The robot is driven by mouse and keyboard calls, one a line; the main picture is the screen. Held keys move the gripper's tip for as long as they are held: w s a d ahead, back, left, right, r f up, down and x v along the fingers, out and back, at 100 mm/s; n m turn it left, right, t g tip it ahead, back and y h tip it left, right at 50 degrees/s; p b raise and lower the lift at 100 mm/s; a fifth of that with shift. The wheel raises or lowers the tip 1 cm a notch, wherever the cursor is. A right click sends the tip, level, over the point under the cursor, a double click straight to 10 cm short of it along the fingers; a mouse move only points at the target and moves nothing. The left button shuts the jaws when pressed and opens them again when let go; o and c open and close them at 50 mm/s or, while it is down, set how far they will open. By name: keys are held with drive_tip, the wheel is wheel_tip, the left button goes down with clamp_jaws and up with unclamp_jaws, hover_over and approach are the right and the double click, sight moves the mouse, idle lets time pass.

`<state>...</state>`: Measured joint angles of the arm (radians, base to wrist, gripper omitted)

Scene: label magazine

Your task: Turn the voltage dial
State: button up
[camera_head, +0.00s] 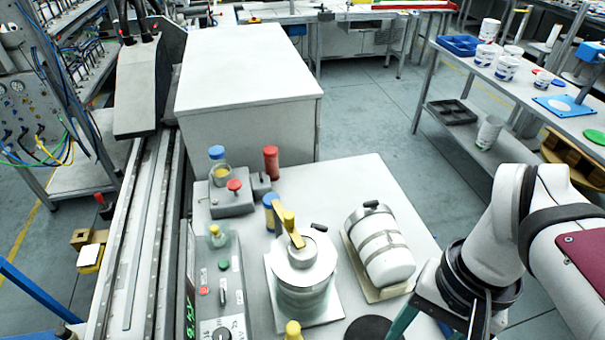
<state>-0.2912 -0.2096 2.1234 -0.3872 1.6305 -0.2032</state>
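A black knob (222,334) on a white marked plate sits at the near end of the grey control panel (236,285), cut by the bottom edge of the picture. It looks like the voltage dial, but its markings are too small to read. My gripper (446,312) is at the lower right, well to the right of the dial and apart from it. Its fingertips run out of the bottom of the picture, so its opening and anything between the fingers are hidden.
A yellow-topped part (293,330) stands at the front. Bottles and a red-knobbed valve block (232,204) stand behind the panel.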

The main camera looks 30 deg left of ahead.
drive_tip(key=w+a+r+n+h, duration=0.15)
drive_tip(key=a+n, duration=0.25)
drive_tip(key=a, duration=0.4)
drive_tip(key=w+a+n+h, duration=0.1)
drive_tip(key=w+a+n, duration=0.2)
drive_tip(key=a, duration=0.5)
drive_tip(key=n+h, duration=0.3)
drive_tip(key=n, duration=0.4)
hover_over(221, 336)
drive_tip(key=w+a, duration=0.2)
drive_tip(key=a, duration=0.4)
wheel_tip(221, 336, down, 7)
drive_tip(key=shift+y, duration=0.35)
drive_tip(key=x, duration=1.5)
drive_tip(key=shift+w+f, duration=0.15)
drive_tip(key=shift+w, duration=0.1)
clamp_jaws()
